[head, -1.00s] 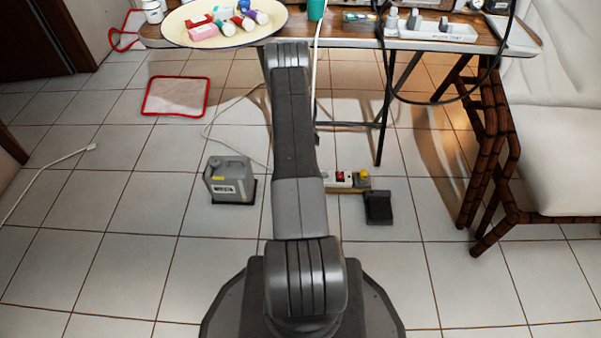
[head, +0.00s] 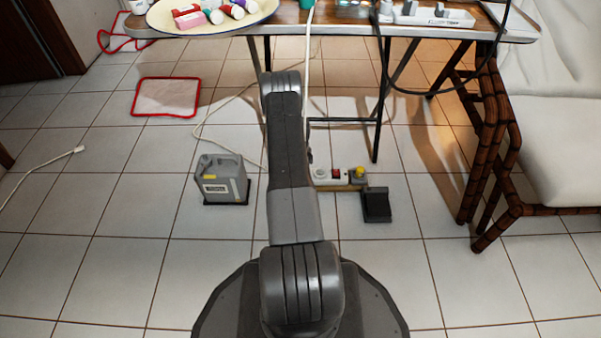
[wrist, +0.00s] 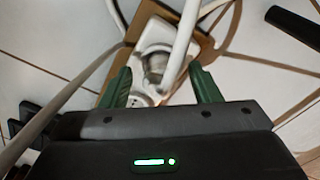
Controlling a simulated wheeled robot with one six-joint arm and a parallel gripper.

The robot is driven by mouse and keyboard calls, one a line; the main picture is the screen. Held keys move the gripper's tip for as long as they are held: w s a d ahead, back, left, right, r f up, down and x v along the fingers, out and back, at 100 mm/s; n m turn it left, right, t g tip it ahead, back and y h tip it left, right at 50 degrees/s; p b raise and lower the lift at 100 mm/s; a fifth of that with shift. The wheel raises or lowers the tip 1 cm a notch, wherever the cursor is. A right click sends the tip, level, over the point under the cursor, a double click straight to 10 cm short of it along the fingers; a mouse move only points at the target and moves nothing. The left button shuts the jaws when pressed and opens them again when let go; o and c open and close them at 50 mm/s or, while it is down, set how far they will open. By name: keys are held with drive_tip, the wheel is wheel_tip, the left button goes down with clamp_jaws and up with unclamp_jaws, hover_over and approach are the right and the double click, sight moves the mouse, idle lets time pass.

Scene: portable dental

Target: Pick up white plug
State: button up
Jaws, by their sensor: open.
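A white plug (head: 79,150) ends a white cable on the floor tiles at the far left in the head view. In the wrist view, the white strip (wrist: 154,34) is just past my gripper (wrist: 162,86). Its two green fingers are apart, with a pale socket end and a white cable showing between and beyond them. I cannot tell whether they touch anything. My gripper is hidden behind my arm in the head view.
A table (head: 290,29) with a tray (head: 158,27) of bottles stands at the back. A grey jerrycan (head: 222,178) stands left of my arm, a black box (head: 376,205) right of it. A wicker chair (head: 560,150) is at the right. The left floor is mostly clear.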

drive_tip(key=shift+r, duration=0.1)
drive_tip(key=shift+c, duration=0.5)
drive_tip(key=c, duration=1)
drive_tip(key=shift+r, duration=0.15)
wheel_tip(320, 180, up, 10)
drive_tip(key=p, duration=0.4)
